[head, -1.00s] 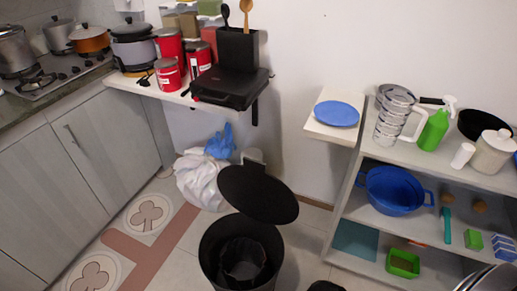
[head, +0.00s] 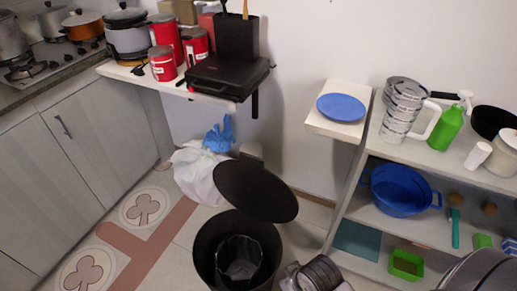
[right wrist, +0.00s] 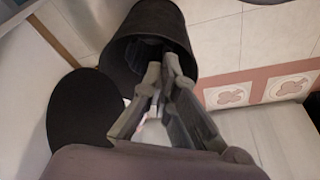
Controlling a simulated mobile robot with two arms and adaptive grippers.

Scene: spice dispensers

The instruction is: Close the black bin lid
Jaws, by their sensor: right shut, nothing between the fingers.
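The black bin (head: 212,262) stands on the floor with its mouth uncovered and a dark liner inside. Its round black lid (head: 255,191) is raised and tilted at the back of the bin, towards the wall. In the right wrist view the bin (right wrist: 178,22) is at the top and the lid (right wrist: 82,112) at the left. My right gripper (right wrist: 162,66) is shut and empty, its fingertips overlapping the bin's mouth in that view, beside the lid. I cannot tell how far above the rim they are. My left gripper is not in view.
A white bag (head: 196,172) and a blue cloth (head: 219,136) lie behind the bin, to the left. A shelf unit (head: 388,238) with a blue pot (head: 398,190) stands at the right. A wall shelf (head: 180,88) is above. The tiled floor left of the bin is clear.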

